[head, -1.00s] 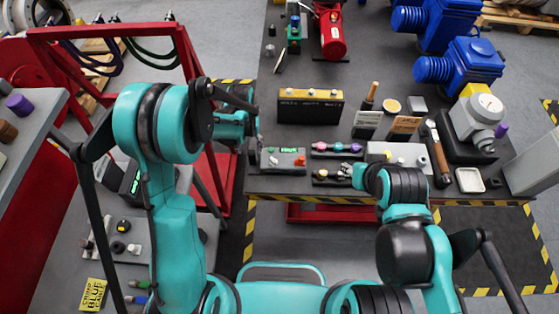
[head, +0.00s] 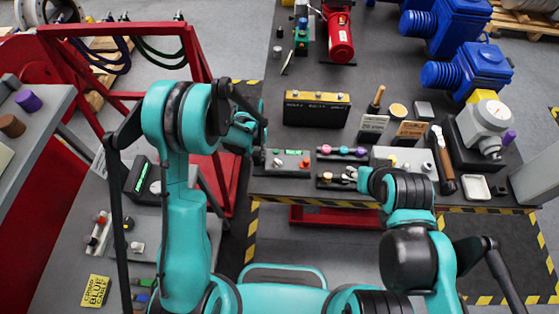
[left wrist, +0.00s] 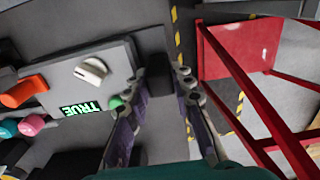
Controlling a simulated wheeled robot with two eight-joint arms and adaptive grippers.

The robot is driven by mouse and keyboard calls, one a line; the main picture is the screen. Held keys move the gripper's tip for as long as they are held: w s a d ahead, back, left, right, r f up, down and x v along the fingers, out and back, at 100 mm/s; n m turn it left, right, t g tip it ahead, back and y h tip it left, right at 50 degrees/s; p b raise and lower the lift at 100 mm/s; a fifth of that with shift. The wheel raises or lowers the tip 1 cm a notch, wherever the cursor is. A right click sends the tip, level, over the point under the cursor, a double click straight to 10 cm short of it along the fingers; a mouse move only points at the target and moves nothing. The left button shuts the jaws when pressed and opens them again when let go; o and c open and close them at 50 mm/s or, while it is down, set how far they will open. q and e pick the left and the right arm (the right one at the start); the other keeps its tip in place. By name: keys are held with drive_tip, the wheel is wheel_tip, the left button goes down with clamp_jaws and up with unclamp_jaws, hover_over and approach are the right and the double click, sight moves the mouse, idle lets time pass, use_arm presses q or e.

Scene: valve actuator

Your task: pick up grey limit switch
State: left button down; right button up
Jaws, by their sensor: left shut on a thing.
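My left gripper (left wrist: 160,112) shows in the left wrist view, its two fingers closed on a dark grey block (left wrist: 161,145). The block looks like the grey limit switch, but the fingers hide much of it. In the head view, my left gripper (head: 257,157) is small and partly hidden by its arm, at the front left corner of the table, beside a grey control box (head: 290,165). The same box, with a white knob and a green TRUE display, lies left of the fingers in the left wrist view. My right gripper (head: 350,173) is by the table's front edge, its jaws unclear.
A row of coloured knobs (head: 342,152) and a grey panel (head: 405,157) stand right of the control box. A black-and-yellow box (head: 316,109) stands behind. A red frame (head: 200,75) rises left of the table.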

use_arm(q)
wheel_tip(320, 180, up, 9)
drive_tip(key=shift+f, duration=0.15)
wheel_tip(320, 180, down, 6)
drive_tip(key=shift+w+r, duration=0.1)
drive_tip(key=shift+r, duration=0.1)
drive_tip(key=shift+f, duration=1.25)
idle(0.5)
